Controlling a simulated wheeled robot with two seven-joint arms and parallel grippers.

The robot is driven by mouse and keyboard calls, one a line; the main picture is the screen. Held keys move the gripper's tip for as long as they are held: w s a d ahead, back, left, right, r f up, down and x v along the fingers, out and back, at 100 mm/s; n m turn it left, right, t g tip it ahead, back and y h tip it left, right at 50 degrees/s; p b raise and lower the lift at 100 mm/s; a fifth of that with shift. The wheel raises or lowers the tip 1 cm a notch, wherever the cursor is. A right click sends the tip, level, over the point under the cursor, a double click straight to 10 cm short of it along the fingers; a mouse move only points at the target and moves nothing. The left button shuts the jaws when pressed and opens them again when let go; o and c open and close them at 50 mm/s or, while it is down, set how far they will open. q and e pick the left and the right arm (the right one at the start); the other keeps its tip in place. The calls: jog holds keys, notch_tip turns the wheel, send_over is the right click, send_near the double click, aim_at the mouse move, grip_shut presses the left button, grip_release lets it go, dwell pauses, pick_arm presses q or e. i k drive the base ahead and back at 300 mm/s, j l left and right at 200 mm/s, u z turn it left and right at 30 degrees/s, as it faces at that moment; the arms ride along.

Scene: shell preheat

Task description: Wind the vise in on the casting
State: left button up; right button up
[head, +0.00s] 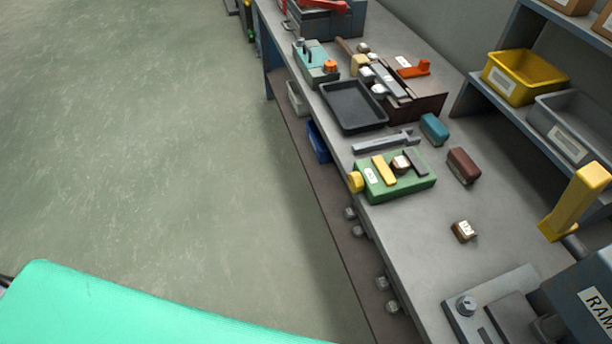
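A green vise (412,187) lies on the grey workbench, with a yellow knob (355,181) at its left end. A yellow jaw (384,170) and a dark grey jaw (416,161) stand on its top. A small brown block with a pale top, seemingly the casting (401,165), sits between the two jaws. Whether the jaws touch it is too small to tell. Another brown block with a white label (464,231) lies on the bench nearer the front. Neither of my grippers is in view.
A wrench (383,142), a teal block (434,129) and a dark red block (463,165) lie around the vise. A black tray (353,105) stands behind it. A machine labelled RAM (592,305) is at lower right. Shelf bins (524,76) stand right; open floor is left.

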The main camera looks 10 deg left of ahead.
aim_at(356, 182)
jog(key=z, duration=0.65)
jog(key=i+j+z, duration=0.1)
jog(key=z, duration=0.4)
jog(key=j+z, duration=0.6)
jog(key=z, duration=0.35)
jog(key=j+z, duration=0.25)
jog(key=z, duration=0.25)
jog(key=k+j+z, duration=0.4)
jog(key=j, duration=0.35)
jog(key=k+j+z, duration=0.35)
jog(key=j, duration=0.3)
jog(key=k+j+z, duration=0.4)
jog(key=k+j, duration=0.05)
jog(key=j, duration=0.1)
